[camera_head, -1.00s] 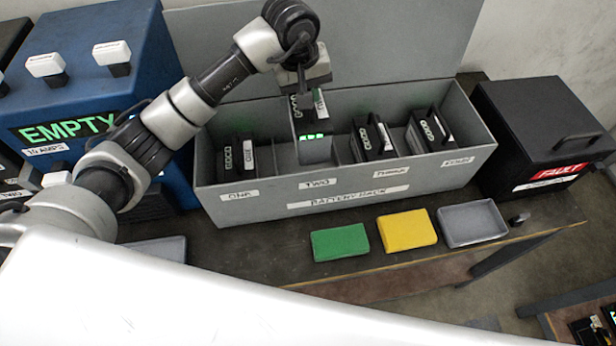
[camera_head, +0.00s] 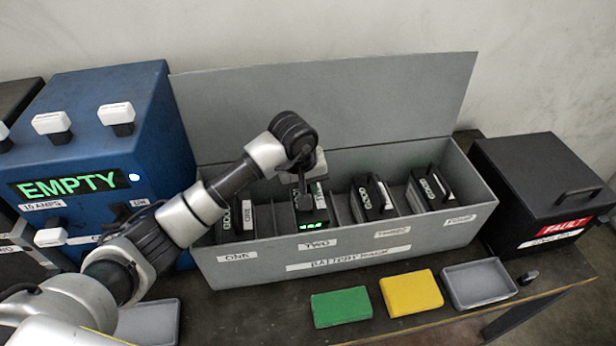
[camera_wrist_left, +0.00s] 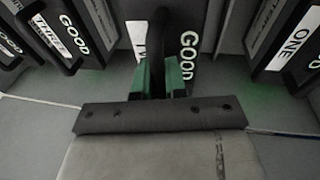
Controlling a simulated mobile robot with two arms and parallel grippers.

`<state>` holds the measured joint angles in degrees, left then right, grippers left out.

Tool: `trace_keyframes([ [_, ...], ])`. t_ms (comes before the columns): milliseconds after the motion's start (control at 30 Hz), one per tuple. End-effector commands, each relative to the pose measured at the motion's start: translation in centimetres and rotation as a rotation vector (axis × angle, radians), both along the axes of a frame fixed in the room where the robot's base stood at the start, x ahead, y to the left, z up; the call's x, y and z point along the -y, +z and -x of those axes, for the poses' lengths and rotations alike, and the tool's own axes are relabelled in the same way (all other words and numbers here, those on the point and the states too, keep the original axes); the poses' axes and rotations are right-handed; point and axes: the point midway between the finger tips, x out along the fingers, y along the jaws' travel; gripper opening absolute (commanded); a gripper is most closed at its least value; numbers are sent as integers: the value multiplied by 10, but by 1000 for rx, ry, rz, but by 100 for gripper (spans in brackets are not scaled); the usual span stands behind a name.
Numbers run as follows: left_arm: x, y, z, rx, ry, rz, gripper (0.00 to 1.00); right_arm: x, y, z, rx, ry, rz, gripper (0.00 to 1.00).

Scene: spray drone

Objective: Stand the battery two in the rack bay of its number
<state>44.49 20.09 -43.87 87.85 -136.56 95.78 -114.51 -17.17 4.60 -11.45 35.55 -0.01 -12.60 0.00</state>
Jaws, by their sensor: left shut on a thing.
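Battery two (camera_head: 311,217) is a dark block with a lit green display, and it is upright in the bay labelled TWO of the grey battery rack (camera_head: 345,255). My left gripper (camera_head: 302,178) is above it, shut on its handle. In the left wrist view the green-padded fingers (camera_wrist_left: 165,75) close around the dark handle, and the battery (camera_wrist_left: 185,45) shows GOOD lettering. Whether its base touches the bay floor is hidden by the rack's front wall. My right gripper is not in view.
Other batteries stand in bays ONE (camera_head: 236,220), THREE (camera_head: 373,198) and FOUR (camera_head: 431,188). A blue charger (camera_head: 100,150) reading EMPTY is at left, a black FAULT box (camera_head: 540,190) at right.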

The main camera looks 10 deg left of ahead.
Motion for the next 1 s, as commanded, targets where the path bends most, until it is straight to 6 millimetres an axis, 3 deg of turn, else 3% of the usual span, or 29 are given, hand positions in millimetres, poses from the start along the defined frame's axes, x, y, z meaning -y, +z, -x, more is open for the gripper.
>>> trace_keyframes([
  [333,1,-29,-1,6,-1,6,0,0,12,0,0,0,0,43],
  [700,1,-34,-2,9,-2,4,0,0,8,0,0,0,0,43],
  [733,0,-37,0,-1,-1,-1,17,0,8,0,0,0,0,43],
  [867,0,-37,0,-1,-1,-1,37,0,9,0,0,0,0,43],
  [1000,0,-37,0,-1,-1,-1,38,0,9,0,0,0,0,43],
])
